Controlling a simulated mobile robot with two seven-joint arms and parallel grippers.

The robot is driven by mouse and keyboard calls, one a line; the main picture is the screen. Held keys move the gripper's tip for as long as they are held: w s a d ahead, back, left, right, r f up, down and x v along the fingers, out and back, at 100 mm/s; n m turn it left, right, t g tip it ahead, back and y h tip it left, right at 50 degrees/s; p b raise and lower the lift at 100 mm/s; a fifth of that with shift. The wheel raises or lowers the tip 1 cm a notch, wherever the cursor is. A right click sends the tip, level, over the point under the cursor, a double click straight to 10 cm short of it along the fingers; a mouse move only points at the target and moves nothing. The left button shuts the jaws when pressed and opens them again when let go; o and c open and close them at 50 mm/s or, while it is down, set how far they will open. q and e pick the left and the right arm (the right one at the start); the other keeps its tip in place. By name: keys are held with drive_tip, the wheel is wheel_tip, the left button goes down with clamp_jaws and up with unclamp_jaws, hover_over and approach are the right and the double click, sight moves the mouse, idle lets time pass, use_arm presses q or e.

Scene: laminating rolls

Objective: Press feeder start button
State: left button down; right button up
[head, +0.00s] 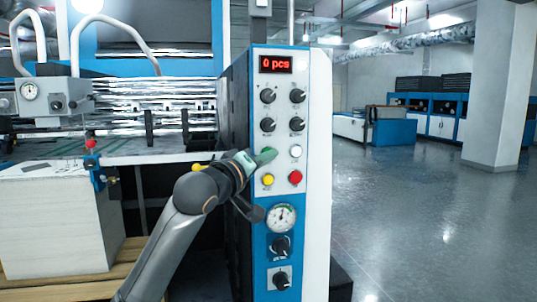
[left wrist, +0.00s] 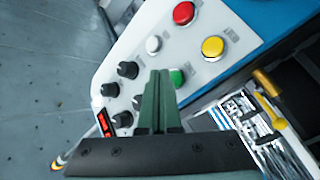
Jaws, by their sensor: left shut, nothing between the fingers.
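The control panel (head: 281,110) is white and blue, with a red display reading "0 pcs". It has a white button (head: 296,151), a yellow button (head: 268,180) and a red button (head: 295,176). My left gripper (head: 266,156) is shut and empty, its green fingertips at the upper left button spot, which they largely cover. In the left wrist view a green button (left wrist: 177,77) shows right beside the fingertips (left wrist: 160,74), partly hidden by them. I cannot tell whether they touch it. The button labels are too small to read. My right gripper is not in view.
Black knobs (head: 268,96) sit above the buttons, and a round gauge (head: 282,217) with more knobs below. A paper stack (head: 60,225) on a wooden pallet stands at the left. Open grey floor (head: 420,220) lies right of the panel.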

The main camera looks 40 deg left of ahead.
drive_tip(key=shift+w+r, duration=0.25)
drive_tip(key=shift+w, duration=0.05)
drive_tip(key=shift+s+f, duration=0.1)
drive_tip(key=shift+f, duration=0.05)
idle(0.7)
use_arm(q)
drive_tip(key=shift+a, duration=0.1)
drive_tip(key=shift+w+a, duration=0.25)
drive_tip(key=shift+w, duration=0.05)
use_arm(e)
drive_tip(key=shift+r, duration=0.25)
use_arm(q)
drive_tip(key=shift+w+a+p, duration=0.25)
drive_tip(key=shift+a+p, duration=0.05)
drive_tip(key=shift+p, duration=0.15)
use_arm(e)
drive_tip(key=shift+r, duration=0.3)
idle(0.5)
use_arm(q)
drive_tip(key=shift+s+d, duration=0.55)
drive_tip(key=shift+d, duration=0.05)
